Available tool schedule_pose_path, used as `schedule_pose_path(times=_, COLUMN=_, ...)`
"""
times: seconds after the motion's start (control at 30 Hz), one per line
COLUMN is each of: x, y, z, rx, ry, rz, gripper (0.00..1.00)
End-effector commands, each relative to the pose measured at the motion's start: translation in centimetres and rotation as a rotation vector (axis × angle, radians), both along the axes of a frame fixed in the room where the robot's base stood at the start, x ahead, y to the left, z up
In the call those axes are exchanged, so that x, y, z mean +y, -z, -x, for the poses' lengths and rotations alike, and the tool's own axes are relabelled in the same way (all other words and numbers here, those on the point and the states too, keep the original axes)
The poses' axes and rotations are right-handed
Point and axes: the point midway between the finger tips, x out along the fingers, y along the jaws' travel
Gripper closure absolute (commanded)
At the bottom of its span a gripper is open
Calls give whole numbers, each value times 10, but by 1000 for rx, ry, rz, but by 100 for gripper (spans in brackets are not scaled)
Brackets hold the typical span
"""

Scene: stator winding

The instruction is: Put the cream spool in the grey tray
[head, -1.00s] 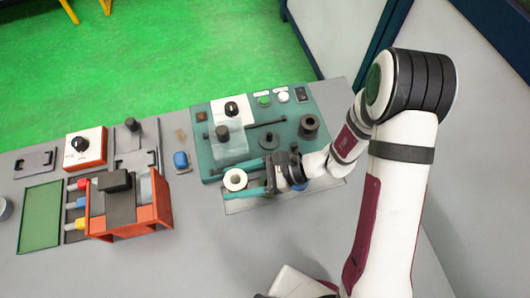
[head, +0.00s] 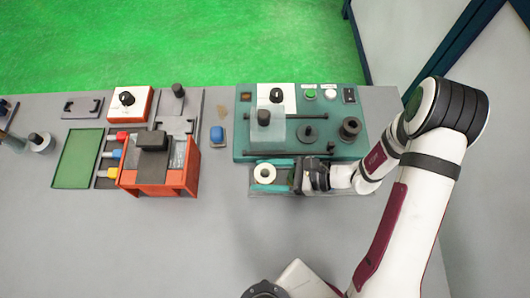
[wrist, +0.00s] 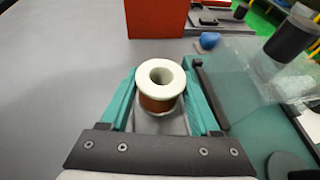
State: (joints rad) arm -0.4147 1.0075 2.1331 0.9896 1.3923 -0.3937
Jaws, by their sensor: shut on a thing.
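The cream spool (head: 265,172) has pale flanges and copper-coloured wire around its middle. It also shows in the wrist view (wrist: 160,76), upright between my teal fingers. My gripper (head: 267,174) is shut on it, one finger on each side. The grey tray (head: 285,193) lies along the front of the teal machine, and the spool is over its left part. My gripper and wrist hide much of the tray. I cannot tell whether the spool touches the tray floor.
The teal machine (head: 243,133) with knobs, buttons and a clear panel stands right behind the tray. An orange-red box (head: 150,187) stands to the left, with a blue object (head: 217,135) between it and the machine. The grey table in front is clear.

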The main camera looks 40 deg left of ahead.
Motion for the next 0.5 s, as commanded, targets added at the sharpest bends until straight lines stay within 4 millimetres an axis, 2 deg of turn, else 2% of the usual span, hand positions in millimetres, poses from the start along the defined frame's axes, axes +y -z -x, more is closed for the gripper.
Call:
schedule_pose_path(times=0.23, x=-1, y=11, z=0, rx=-3, ry=-1, rz=3, gripper=100)
schedule_pose_path(times=0.5, x=0, y=12, z=-1, rx=-5, ry=0, rz=2, gripper=100)
